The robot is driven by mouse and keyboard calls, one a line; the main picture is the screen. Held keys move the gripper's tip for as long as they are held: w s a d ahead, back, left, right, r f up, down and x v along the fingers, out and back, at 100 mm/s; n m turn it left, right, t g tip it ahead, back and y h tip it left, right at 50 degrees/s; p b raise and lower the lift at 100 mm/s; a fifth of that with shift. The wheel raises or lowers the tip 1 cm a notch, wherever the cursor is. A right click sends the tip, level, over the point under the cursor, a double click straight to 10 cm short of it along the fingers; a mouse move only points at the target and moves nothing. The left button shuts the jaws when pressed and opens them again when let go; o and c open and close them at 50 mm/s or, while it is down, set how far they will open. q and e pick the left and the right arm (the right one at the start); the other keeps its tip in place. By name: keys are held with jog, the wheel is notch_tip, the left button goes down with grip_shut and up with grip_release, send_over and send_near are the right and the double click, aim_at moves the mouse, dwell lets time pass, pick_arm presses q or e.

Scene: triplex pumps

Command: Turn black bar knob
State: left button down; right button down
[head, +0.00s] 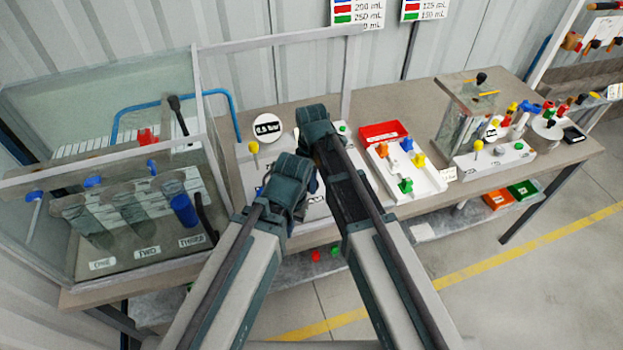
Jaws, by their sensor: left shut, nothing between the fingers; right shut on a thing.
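My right gripper (314,118) is over the far side of the white panel (250,178), just right of the round gauge. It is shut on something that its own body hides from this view. My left gripper (285,190) is lower and nearer, over the same panel, shut and empty. Its fingertips are hard to see. I cannot make out a black bar knob on this panel, as the grippers and arms cover much of it. The round white gauge (268,127) reads about 0.5 bar. A yellow knob (253,148) stands upright at the panel's left.
A clear tank (110,215) with labelled tubes stands at left. A red tray (384,132) and a white tray (432,187) with coloured valves lie right of my arms. Farther right are a clear stand (462,120) and another valve panel (497,162). My two arms run close together.

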jog(key=shift+n, duration=0.8)
jog(key=shift+c, duration=1.3)
grip_release()
jog(key=shift+r, duration=0.15)
notch_tip(320, 180, up, 14)
jog(key=p, duration=1.4)
jog(key=shift+f, duration=0.2)
